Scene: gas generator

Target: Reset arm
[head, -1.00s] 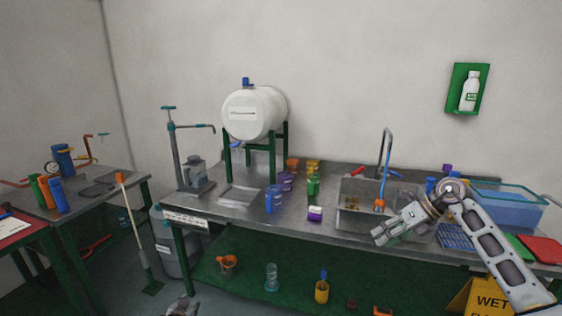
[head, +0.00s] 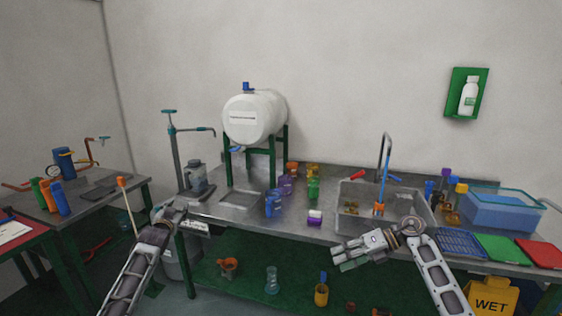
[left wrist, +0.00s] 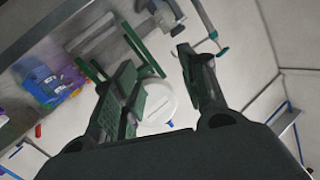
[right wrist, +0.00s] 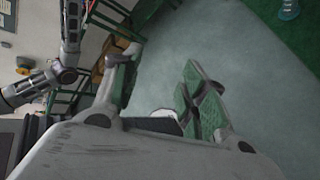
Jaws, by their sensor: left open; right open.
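My left gripper (head: 172,214) is in front of the left end of the steel bench in the head view. In the left wrist view its two green-padded fingers (left wrist: 165,85) stand apart with nothing between them. My right gripper (head: 345,252) is in front of the bench, below the sink, pointing left in the head view. In the right wrist view its fingers (right wrist: 160,80) are apart and empty, with grey floor beyond them.
The steel bench (head: 240,206) carries a white tank (head: 253,117), several coloured bottles, a sink (head: 352,190) and a blue tub (head: 500,208). A yellow wet-floor sign (head: 492,297) stands at lower right. A side table (head: 105,200) is at left.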

